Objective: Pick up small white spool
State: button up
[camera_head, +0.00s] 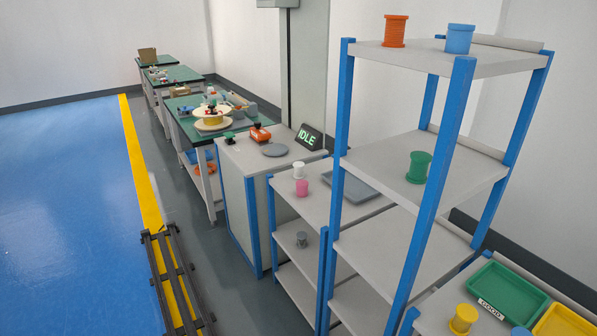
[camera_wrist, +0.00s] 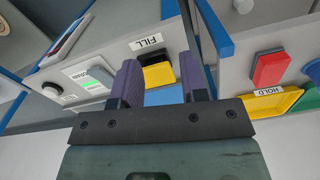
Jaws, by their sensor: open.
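A small white spool (camera_head: 299,170) stands upright on the upper board of the low shelf (camera_head: 314,203), just behind a pink spool (camera_head: 302,188) in the head view. In the wrist view, my gripper (camera_wrist: 158,62) shows two purple fingers spread apart with nothing held between them. It is over a panel with a FILL label (camera_wrist: 148,41) and a yellow block (camera_wrist: 158,75). I cannot make out the white spool for sure in the wrist view. My gripper does not show in the head view.
A tall blue-posted shelf stands right of the low one, with orange (camera_head: 395,30), blue (camera_head: 459,39) and green (camera_head: 419,167) spools. A grey tray (camera_head: 350,187) lies right of the white spool. A grey spool (camera_head: 301,239) sits one board below. The blue floor (camera_head: 60,200) is clear.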

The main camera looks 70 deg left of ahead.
jog(key=o, duration=0.7)
